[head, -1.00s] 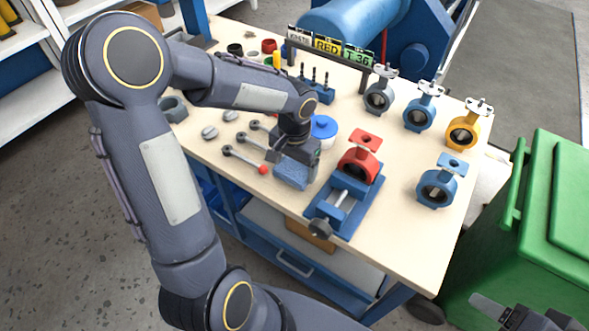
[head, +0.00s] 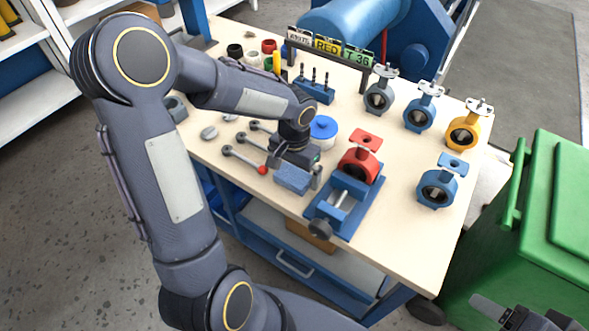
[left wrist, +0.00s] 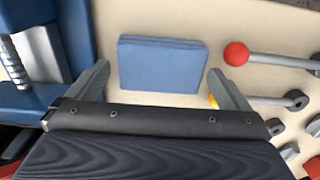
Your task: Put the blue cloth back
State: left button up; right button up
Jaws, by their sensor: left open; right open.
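The blue cloth (head: 292,179) lies folded and flat on the workbench, between the red-knobbed lever and the blue vise. In the left wrist view the cloth (left wrist: 162,64) sits between and just beyond the fingertips. My left gripper (head: 300,172) is open and low over the bench at the cloth. Its fingers show in the left wrist view (left wrist: 158,85), one on each side of the cloth, with small gaps and nothing gripped. My right gripper (head: 520,316) is at the lower right corner of the head view, only partly in frame, open and away from the bench.
The blue vise (head: 340,203) holding a red valve (head: 360,158) stands just right of the cloth. Levers with a red knob (head: 262,170) lie to the left. A blue-lidded tub (head: 323,128) is behind. Other valves (head: 438,184) stand to the right. A green bin (head: 552,220) flanks the bench.

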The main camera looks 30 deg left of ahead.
aim_at(294, 174)
pick_arm(q)
notch_tip(294, 174, up, 12)
jog(key=p, duration=0.1)
jog(key=s+d+r+n+t+h, duration=0.1)
jog(key=s+d+t+h, duration=0.1)
jog(key=s, duration=0.6)
jog(key=s+d+r+n+t+h, duration=0.1)
jog(key=s+d+t, duration=0.1)
jog(key=s, duration=0.7)
jog(key=shift+s+n+t+h, duration=0.3)
jog(key=shift+t+h, duration=0.1)
jog(key=shift+t, duration=0.4)
